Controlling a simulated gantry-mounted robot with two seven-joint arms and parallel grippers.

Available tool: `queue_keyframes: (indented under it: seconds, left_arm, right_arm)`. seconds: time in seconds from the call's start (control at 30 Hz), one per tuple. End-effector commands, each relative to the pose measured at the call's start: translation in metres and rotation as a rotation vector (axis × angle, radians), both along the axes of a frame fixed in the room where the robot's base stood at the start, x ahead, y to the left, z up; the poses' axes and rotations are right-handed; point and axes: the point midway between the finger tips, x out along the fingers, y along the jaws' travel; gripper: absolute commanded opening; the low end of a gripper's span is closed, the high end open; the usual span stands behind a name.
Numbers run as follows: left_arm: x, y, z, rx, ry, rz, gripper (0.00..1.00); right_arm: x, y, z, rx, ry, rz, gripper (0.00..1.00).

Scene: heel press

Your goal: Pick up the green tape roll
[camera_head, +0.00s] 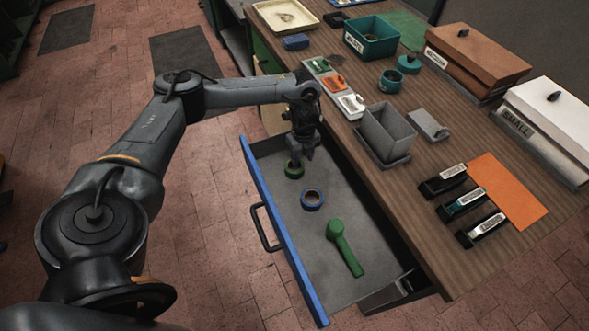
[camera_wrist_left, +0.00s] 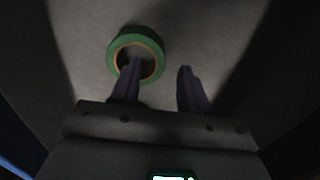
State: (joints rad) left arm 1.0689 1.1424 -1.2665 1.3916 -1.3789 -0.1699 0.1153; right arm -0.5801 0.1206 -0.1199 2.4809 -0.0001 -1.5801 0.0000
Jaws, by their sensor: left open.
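The green tape roll (camera_head: 294,176) lies flat in the open drawer (camera_head: 345,215), near its far end. In the left wrist view, the roll (camera_wrist_left: 137,37) shows as a green ring with a tan inner edge, left of centre. My left gripper (camera_head: 303,157) points down at the roll, open, with nothing gripped. In the left wrist view, one finger of my gripper (camera_wrist_left: 158,75) overlaps the ring's lower side and opening; the other finger is apart, to the right of the ring. I cannot tell whether any finger touches it. My right gripper is not in view.
A blue tape roll (camera_head: 312,207) and a green round-headed tool (camera_head: 348,252) lie nearer in the drawer. The blue drawer front (camera_head: 283,232) stands left; the wooden worktop (camera_head: 395,185) edges the right, with a grey bin (camera_head: 388,133) near it. Bare drawer floor surrounds the items.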

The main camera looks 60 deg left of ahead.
Motion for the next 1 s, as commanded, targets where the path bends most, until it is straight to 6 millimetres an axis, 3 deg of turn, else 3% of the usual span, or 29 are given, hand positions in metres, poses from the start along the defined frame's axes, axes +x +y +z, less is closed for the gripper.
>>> queue_keyframes:
  seconds: [0.2, 0.5, 0.8, 1.0]
  left_arm:
    - [-0.002, -0.001, -0.031, 0.0, 0.001, 0.001, 0.46]
    - [-0.002, -0.001, -0.034, 0.0, 0.0, 0.0, 0.46]
    - [-0.002, -0.001, -0.034, 0.0, 0.0, 0.0, 0.01]
    - [-0.002, -0.001, -0.034, 0.0, 0.0, 0.0, 0.0]
  right_arm:
    - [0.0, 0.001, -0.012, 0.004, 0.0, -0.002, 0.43]
    - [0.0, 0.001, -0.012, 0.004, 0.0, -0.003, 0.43]
    - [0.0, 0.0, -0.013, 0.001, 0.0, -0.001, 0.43]
    - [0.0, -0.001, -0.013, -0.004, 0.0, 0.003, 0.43]
